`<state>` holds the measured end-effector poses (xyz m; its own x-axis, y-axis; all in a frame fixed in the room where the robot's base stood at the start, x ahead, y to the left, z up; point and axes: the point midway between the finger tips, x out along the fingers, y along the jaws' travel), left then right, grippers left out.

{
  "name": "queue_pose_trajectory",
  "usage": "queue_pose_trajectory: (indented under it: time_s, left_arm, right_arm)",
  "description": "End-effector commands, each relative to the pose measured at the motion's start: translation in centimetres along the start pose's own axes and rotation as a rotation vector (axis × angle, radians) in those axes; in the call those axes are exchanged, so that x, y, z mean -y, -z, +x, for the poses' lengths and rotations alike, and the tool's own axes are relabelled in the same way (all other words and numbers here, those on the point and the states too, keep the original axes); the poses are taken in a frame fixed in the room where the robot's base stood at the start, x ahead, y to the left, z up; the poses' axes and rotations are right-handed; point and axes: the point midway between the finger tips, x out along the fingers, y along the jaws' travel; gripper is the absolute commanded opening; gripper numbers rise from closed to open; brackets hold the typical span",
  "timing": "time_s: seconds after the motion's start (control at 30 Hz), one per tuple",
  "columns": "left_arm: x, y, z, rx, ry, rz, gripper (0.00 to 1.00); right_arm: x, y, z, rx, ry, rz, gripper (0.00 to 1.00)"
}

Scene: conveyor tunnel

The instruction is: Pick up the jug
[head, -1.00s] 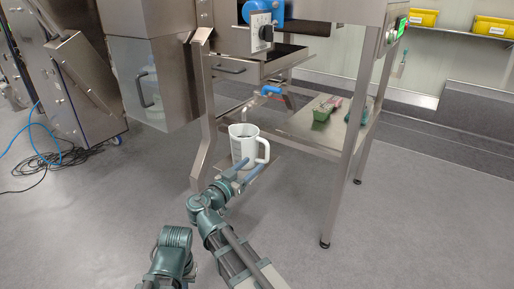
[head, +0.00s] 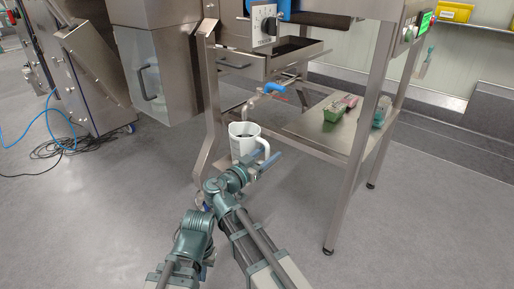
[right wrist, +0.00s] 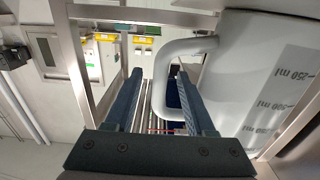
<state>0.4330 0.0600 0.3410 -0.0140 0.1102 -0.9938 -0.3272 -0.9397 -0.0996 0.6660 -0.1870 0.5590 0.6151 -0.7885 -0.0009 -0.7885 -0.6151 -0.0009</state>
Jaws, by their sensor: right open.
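The white measuring jug (head: 243,143) stands upright under the machine, with its handle (head: 264,148) facing right. In the right wrist view, the jug body (right wrist: 255,80) fills the right side and shows grey millilitre marks. My right gripper (head: 268,158) is at the handle side of the jug, with its blue fingers apart. In the right wrist view, the outer bar of the jug handle (right wrist: 161,85) shows between the open fingers. The right finger overlaps the opening of the handle loop. Part of my left arm shows at lower left; its jaws are not visible.
A tap with a blue lever (head: 273,88) is above and right of the jug. A steel shelf (head: 310,128) holds a green container (head: 334,112) and other items. A steel table leg (head: 345,190) stands to the right. Cables (head: 55,146) lie on the floor at left.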

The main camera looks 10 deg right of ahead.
Motion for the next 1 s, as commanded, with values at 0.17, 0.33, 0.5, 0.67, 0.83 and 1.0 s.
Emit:
queue_pose_trajectory:
  time_s: [0.17,0.33,0.5,0.67,0.83,1.0]
  left_arm:
    - [0.02,-0.04,0.00,0.000,0.000,0.000,0.00]
    - [0.01,-0.03,0.00,0.000,0.000,0.000,0.00]
    - [0.01,-0.03,0.00,0.000,0.000,0.000,0.00]
    - [0.01,-0.03,0.00,0.000,0.000,0.000,0.00]
    - [0.01,-0.03,0.00,0.000,0.000,0.000,0.00]
    - [0.01,-0.03,0.00,0.000,0.000,0.000,0.00]
  right_arm:
    - [-0.02,0.00,-0.03,0.000,0.000,0.000,0.48]
    - [-0.02,0.00,-0.02,0.000,0.000,0.000,0.17]
    - [-0.03,0.00,-0.01,0.000,0.000,0.000,0.00]
    - [-0.04,0.00,-0.01,0.000,0.000,0.000,0.00]
    - [-0.04,0.00,0.00,0.000,0.000,-0.001,0.00]
    - [-0.04,0.00,0.00,0.000,0.000,-0.001,0.00]
